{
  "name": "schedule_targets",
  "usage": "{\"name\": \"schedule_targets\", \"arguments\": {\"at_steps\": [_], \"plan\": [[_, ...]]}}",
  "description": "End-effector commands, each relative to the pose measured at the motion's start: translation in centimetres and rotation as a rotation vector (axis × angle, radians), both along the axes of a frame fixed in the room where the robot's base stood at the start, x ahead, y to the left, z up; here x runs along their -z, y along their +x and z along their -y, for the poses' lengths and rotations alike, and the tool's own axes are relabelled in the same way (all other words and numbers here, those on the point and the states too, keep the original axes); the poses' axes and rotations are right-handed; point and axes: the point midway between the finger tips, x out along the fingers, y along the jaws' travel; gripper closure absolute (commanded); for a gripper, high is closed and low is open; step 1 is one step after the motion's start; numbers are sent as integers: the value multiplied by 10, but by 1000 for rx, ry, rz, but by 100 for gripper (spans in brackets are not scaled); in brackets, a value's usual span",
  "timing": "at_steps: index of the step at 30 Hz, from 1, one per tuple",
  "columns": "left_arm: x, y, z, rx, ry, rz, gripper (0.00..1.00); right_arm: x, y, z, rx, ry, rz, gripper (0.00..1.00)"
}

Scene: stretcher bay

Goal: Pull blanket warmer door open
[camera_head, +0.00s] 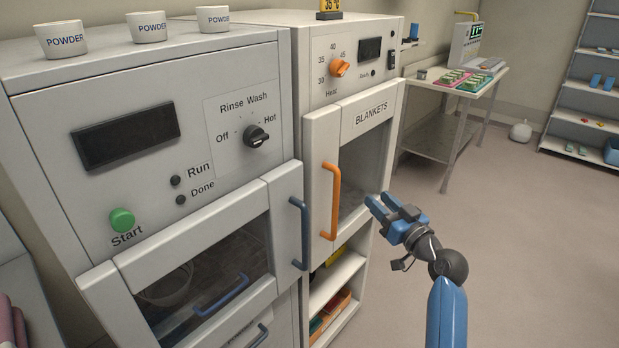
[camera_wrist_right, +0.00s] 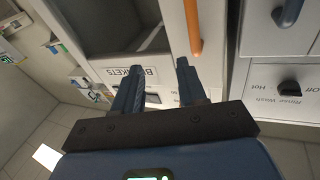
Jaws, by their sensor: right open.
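The blanket warmer (camera_head: 309,60) is the white cabinet right of the washer in the head view. Its door has a glass pane (camera_head: 362,168), a BLANKETS label (camera_head: 371,113) and an orange upright handle (camera_head: 330,201). The door looks shut. My right gripper (camera_head: 376,203) is open and empty, in front of the door and to the right of the handle, apart from it. In the right wrist view, the two blue fingers (camera_wrist_right: 157,85) stand apart, with the orange handle (camera_wrist_right: 193,28) just beyond and to the right of them. My left gripper is not in view.
The washer (camera_head: 60,180) stands left of the warmer, with a blue-grey door handle (camera_head: 299,233). Open shelves (camera_head: 335,290) sit below the warmer door. A side table (camera_head: 437,143) with trays and a wall shelf unit (camera_head: 583,95) stand farther back. The floor (camera_head: 540,240) at right is clear.

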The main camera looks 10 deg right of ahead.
Motion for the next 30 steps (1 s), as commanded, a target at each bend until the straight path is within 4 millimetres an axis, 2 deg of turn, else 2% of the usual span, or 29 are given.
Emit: {"name": "schedule_targets", "arguments": {"at_steps": [3,7,11,17,30], "plan": [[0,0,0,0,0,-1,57,17,-5,-19,-96,-43,-47,59],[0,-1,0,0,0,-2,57,24,-9,-30,-154,-93,-64,59],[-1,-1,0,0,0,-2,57,26,-6,-35,-165,-126,-64,59],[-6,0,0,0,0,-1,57,26,15,-45,-164,-128,-63,59],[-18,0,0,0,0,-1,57,27,73,-74,-160,-125,-63,59]]}}
